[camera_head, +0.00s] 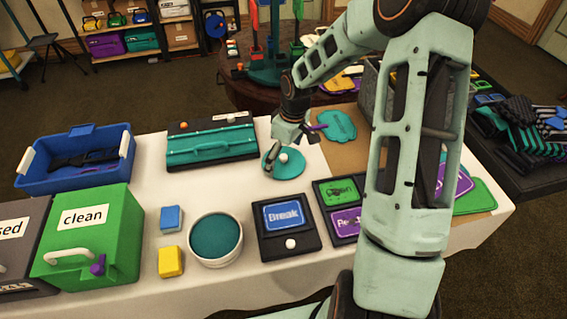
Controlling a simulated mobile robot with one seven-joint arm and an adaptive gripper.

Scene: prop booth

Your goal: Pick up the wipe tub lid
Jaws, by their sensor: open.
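The wipe tub lid (291,171) looks like a round teal disc with a small white knob. It lies on the white-covered table, right of the teal case. My gripper (276,157) is open and low over the lid's left part, beside the knob. I cannot tell whether a finger touches the lid. The likely wipe tub (216,262) is a round white container, teal inside, standing uncovered near the table's front edge.
A green "clean" box (93,238), blue and yellow blocks (170,262), and a "Break" panel (289,217) are in front. A teal paddle shape (337,125) lies behind right.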

